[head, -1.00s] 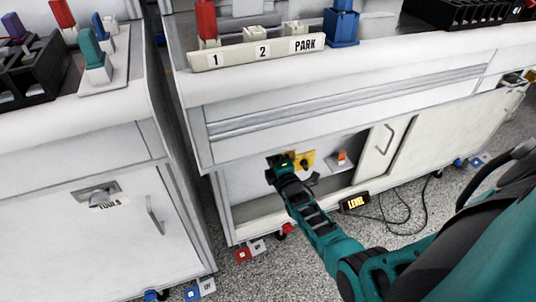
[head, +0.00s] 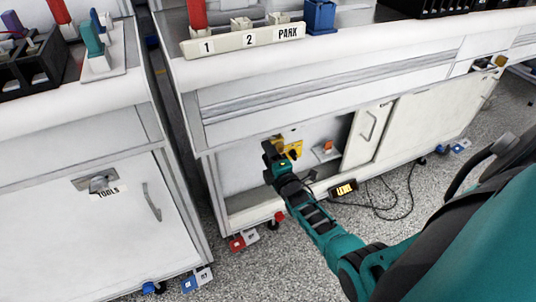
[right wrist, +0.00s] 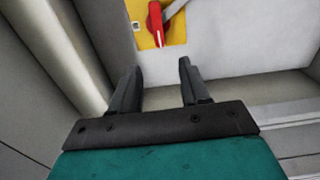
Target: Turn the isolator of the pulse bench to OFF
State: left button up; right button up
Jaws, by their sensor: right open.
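The isolator's yellow plate (head: 294,150) sits inside the open lower bay of the bench, partly hidden behind my right gripper in the head view. In the right wrist view the yellow plate (right wrist: 177,28) carries a red handle (right wrist: 156,24), which points along the picture's height. My right gripper (head: 268,150) is at the bay, in front and left of the plate. In the right wrist view its two fingers (right wrist: 160,68) are spread and empty, a little short of the handle. My left gripper is not in view.
An orange-topped fitting (head: 327,147) is right of the plate in the bay. A sliding door (head: 368,135) with a handle bounds the bay on the right. A TOOLS cabinet (head: 100,230) stands left.

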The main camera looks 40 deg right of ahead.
dwell(0.3)
jog(key=s+a+r+m+g+y, duration=0.2)
jog(key=s+a+m+g+y, duration=0.3)
jog(key=s+a, duration=0.6)
jog(key=s+a+r+m+g+y, duration=0.2)
jog(key=s+a+m, duration=0.6)
jog(key=s+a, duration=0.35)
pick_arm(q)
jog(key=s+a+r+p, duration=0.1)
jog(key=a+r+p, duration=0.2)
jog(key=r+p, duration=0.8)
jog(key=p, duration=0.4)
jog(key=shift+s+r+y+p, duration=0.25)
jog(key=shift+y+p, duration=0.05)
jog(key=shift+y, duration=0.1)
pick_arm(e)
notch_tip(320, 180, up, 11)
jog(key=d+h, duration=0.1)
jog(key=d, duration=0.1)
jog(key=shift+d, duration=0.3)
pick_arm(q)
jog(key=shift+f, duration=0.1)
pick_arm(e)
jog(key=shift+s+f, duration=0.1)
jog(key=shift+f, duration=0.05)
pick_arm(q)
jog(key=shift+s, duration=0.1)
